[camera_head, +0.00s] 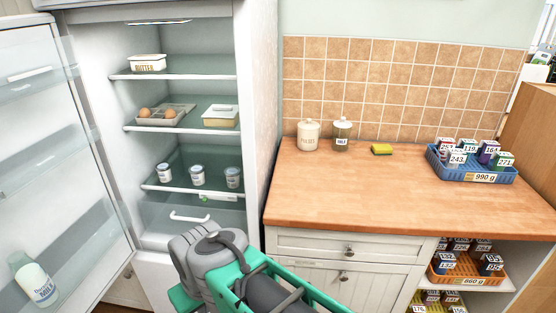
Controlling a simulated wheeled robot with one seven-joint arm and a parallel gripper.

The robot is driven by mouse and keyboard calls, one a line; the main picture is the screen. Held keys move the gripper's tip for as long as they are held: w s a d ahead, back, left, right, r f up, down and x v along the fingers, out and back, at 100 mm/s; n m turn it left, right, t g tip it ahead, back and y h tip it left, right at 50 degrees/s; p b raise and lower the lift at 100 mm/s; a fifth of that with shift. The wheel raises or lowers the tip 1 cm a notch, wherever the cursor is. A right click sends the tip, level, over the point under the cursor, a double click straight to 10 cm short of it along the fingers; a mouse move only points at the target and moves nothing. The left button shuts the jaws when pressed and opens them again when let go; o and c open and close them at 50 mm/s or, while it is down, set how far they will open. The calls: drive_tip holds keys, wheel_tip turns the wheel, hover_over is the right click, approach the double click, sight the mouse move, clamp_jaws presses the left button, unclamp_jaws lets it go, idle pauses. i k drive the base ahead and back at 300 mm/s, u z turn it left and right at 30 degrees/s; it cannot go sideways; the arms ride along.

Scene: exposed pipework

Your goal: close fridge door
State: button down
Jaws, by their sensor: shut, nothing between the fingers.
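The fridge (260,100) stands at the left with its inside open to view. Its door (50,150) is wide open, swung out to the left, and its inner side with clear shelves faces me. A milk bottle (35,280) stands tilted in the picture in the door's low shelf. My grey and green arm (245,275) reaches up from the bottom edge, in front of the fridge's lower right part. I cannot make out my gripper's fingers.
Fridge shelves hold eggs (152,113), tubs (148,63) and several small cups (197,175). A wooden counter (370,190) at the right carries two jars, a sponge (381,149) and a blue crate (470,162) of boxes. An orange crate (465,267) sits below.

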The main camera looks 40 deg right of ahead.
sight(59, 206)
drive_tip(key=z, duration=0.45)
drive_tip(key=k, duration=0.45)
drive_tip(key=u, duration=2.15)
drive_tip(key=i, duration=0.85)
drive_tip(key=u, duration=0.75)
drive_tip(key=i, duration=1)
drive_tip(key=z, duration=0.65)
drive_tip(key=i, duration=1)
drive_tip(key=z, duration=0.7)
